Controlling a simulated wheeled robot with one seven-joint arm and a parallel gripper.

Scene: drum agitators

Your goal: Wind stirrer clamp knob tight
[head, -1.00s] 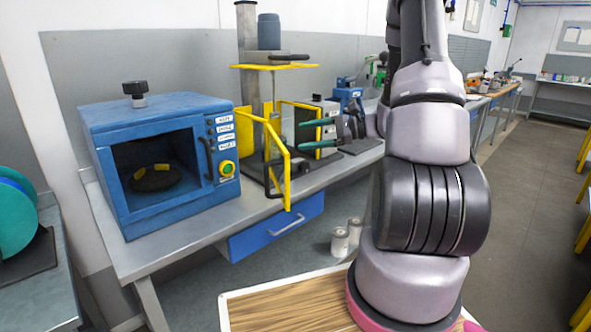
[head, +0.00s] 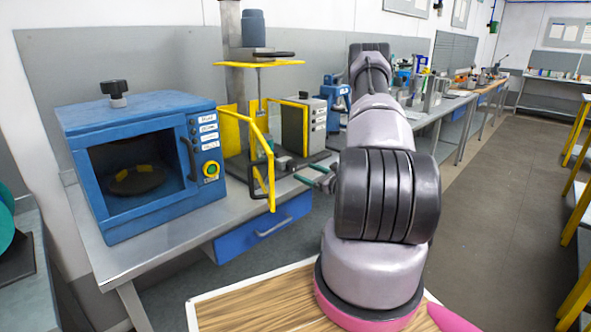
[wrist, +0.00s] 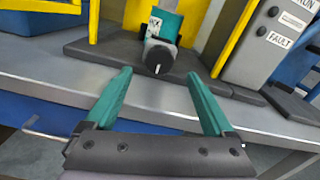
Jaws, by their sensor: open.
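The stirrer stand (head: 235,75) has a grey column, a blue-grey motor and a yellow guard frame on the bench. A dark round knob (wrist: 158,57) on a short stem, which looks like the clamp knob, faces me low on the stand in the wrist view. A teal block with a white label sits behind it. My gripper (head: 307,172) is at the bench's front edge, and its teal fingers (wrist: 159,75) are open and empty. In the wrist view the knob appears between and just beyond the fingertips. I see no contact.
A blue oven-like box (head: 140,165) stands left of the stand on the grey bench (head: 150,255). The yellow guard (head: 265,160) swings out beside my gripper's left. A grey control box (head: 304,125) with labels stands right of the stand. A blue drawer (head: 262,228) is below.

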